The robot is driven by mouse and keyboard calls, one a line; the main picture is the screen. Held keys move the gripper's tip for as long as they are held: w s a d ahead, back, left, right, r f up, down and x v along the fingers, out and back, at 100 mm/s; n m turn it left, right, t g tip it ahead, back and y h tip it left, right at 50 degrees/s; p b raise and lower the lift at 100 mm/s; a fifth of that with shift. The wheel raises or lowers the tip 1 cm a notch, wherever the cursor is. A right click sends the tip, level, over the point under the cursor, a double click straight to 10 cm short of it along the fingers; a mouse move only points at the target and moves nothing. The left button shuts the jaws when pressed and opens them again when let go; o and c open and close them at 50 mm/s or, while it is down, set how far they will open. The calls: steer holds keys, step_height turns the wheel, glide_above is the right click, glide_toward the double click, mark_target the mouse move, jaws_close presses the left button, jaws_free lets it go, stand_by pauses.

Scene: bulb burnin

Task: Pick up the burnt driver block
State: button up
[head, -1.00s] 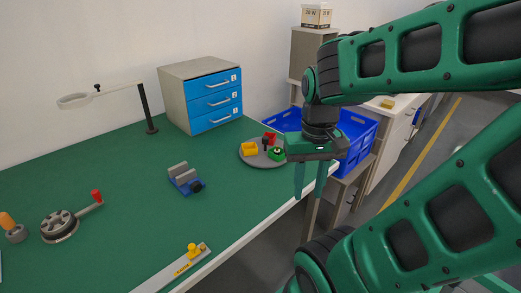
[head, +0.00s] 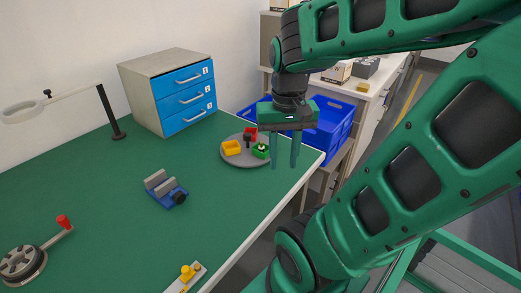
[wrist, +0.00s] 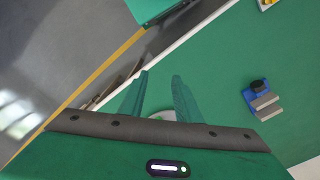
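No block that I can surely call the burnt driver block is in view. A round grey tray (head: 233,161) on the green table's far right corner holds a yellow bin (head: 231,148), a red bin (head: 251,132) and a green bin (head: 259,154), around a black knob. A small dark and pale item (head: 262,147) shows at the green bin, too small to identify. My gripper (head: 284,165) is open and empty, just right of the tray in the head view. In the wrist view its fingers (wrist: 160,80) stand apart, with part of the tray showing between them.
A blue vise (head: 166,189) stands mid-table, near a drawer cabinet (head: 142,88) with blue fronts. A magnifier lamp (head: 112,110), a reel with a red-handled crank (head: 24,264) and a yellow-knobbed bar (head: 187,274) are also on the table. A blue crate (head: 328,128) lies beyond the edge.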

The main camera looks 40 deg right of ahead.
mark_target(261, 143)
steer(key=w+d+m+h, duration=0.1)
steer(key=w+d+m, duration=0.3)
steer(key=w, duration=0.5)
steer(key=w+d+m, duration=0.2)
steer(key=w+d, duration=0.3)
steer(key=w, duration=0.4)
steer(key=shift+m, duration=0.3)
steer(key=f, duration=0.3)
steer(key=w+d+f, duration=0.1)
steer(key=f, duration=0.2)
steer(key=d+f, duration=0.1)
steer(key=f, duration=0.2)
steer(key=shift+w+d+f, duration=0.15)
steer(key=shift+f, duration=0.25)
jaws_close()
